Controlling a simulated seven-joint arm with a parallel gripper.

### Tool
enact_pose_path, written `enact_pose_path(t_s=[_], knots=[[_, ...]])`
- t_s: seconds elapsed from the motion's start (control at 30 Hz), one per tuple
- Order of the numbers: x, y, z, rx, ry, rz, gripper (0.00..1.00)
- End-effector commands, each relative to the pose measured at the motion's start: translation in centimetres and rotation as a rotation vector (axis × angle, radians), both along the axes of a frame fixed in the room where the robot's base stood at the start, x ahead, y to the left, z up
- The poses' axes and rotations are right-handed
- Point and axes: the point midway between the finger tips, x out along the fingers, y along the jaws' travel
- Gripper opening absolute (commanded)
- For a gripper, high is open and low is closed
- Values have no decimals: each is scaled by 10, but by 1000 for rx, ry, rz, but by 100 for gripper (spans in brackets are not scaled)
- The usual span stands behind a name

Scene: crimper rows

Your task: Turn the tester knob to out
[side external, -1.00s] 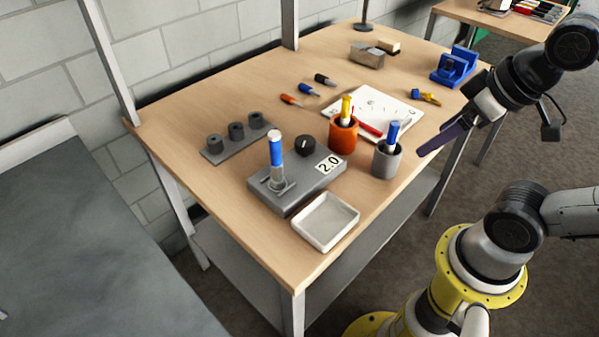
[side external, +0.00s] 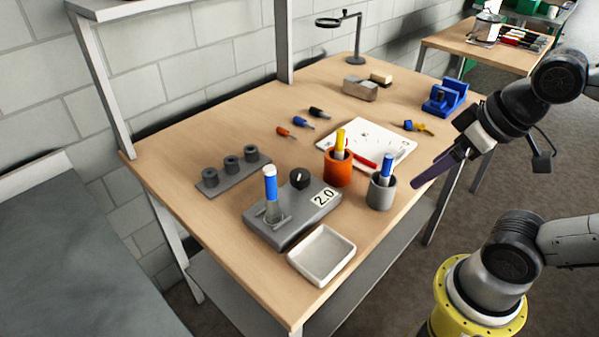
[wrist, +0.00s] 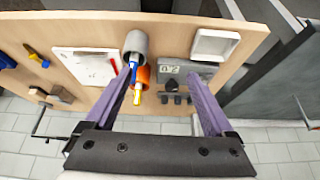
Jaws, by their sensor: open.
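The tester is a grey box (side external: 320,205) with a "2.0" label, near the table's front. Its black round knob (side external: 299,178) has a white mark pointing roughly toward the wall. A blue-and-white upright piece (side external: 270,184) stands in the tester's front left part. In the wrist view the tester (wrist: 199,68) shows beyond my fingers, with the knob (wrist: 171,86) below the label. My gripper (side external: 414,184) is open and empty, off the table's right edge, apart from the tester. In the wrist view its two purple fingers (wrist: 162,78) are spread wide.
An orange cup (side external: 338,170) and a grey cup (side external: 381,195), holding coloured pens or tools, stand between my gripper and the tester. A white tray (side external: 322,256) lies in front of the tester. A grey rack (side external: 232,174) is behind left. A white board (side external: 385,140) lies farther back.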

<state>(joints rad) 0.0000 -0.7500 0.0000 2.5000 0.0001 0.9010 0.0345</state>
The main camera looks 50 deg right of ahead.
Motion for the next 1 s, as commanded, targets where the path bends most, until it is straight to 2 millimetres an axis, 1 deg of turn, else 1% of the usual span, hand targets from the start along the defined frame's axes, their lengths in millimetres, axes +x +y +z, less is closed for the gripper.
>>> enact_pose_path(t_s=[0.1, 0.17, 0.27, 0.37, 0.47, 0.57, 0.67, 0.73, 0.87, 1.0], knots=[[-5, -1, -2, 61, 26, -124, 88], [-7, -2, 3, 105, 34, -228, 88], [-3, -7, 22, 184, 35, -430, 88], [7, -11, 42, 252, 57, -634, 88], [23, -13, 62, 308, 78, -836, 88], [45, -14, 81, 349, 98, -1038, 88], [72, -12, 96, 372, 114, -1242, 88], [94, -9, 104, 377, 116, -1378, 88], [135, 1, 110, 368, 104, -1591, 88], [180, 19, 104, 332, 77, -1766, 88]])
